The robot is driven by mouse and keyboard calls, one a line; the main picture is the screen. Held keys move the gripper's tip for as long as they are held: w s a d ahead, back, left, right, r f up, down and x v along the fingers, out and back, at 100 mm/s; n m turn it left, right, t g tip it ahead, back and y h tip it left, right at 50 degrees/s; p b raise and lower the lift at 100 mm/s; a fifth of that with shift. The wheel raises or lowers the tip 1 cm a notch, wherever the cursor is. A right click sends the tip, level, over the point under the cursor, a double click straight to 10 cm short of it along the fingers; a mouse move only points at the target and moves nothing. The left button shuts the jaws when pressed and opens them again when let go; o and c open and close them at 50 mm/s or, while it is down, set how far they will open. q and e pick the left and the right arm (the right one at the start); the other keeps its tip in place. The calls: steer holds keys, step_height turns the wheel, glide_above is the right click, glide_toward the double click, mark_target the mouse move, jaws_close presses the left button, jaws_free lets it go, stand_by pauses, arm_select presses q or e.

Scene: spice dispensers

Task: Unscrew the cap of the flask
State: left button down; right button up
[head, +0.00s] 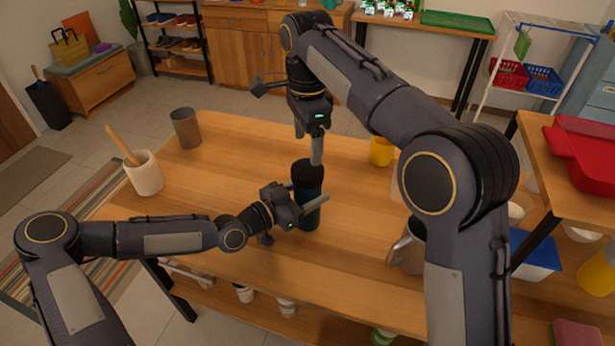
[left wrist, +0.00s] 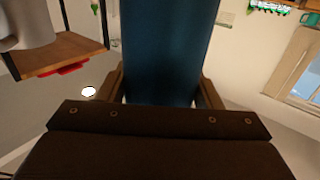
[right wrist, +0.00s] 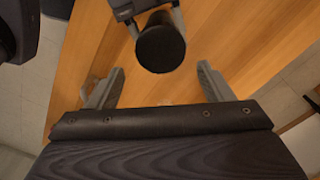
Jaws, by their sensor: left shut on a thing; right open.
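The dark blue flask (head: 311,211) stands upright on the wooden table, with its black cap (head: 307,172) on top. My left gripper (head: 311,201) is shut around the flask's body from the left; the blue body fills the middle of the left wrist view (left wrist: 167,50). My right gripper (head: 309,150) points down just above the cap and is open. In the right wrist view the cap (right wrist: 160,48) appears from above, beyond the open fingers (right wrist: 157,90) and apart from them. My right gripper partly covers the space over the cap in the head view.
A grey cup (head: 186,128) and a white crock (head: 144,174) with a wooden utensil stand at the table's left. A yellow cup (head: 381,151) and a metal pitcher (head: 407,250) stand to the right, near my right arm. The table's middle left is clear.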

mark_target(307, 167)
steer(key=m, duration=0.6)
steer(key=shift+f+m, duration=0.1)
steer(key=shift+m, duration=0.2)
steer(key=m, duration=0.5)
steer(key=shift+m, duration=0.4)
steer(key=shift+f, duration=3.85)
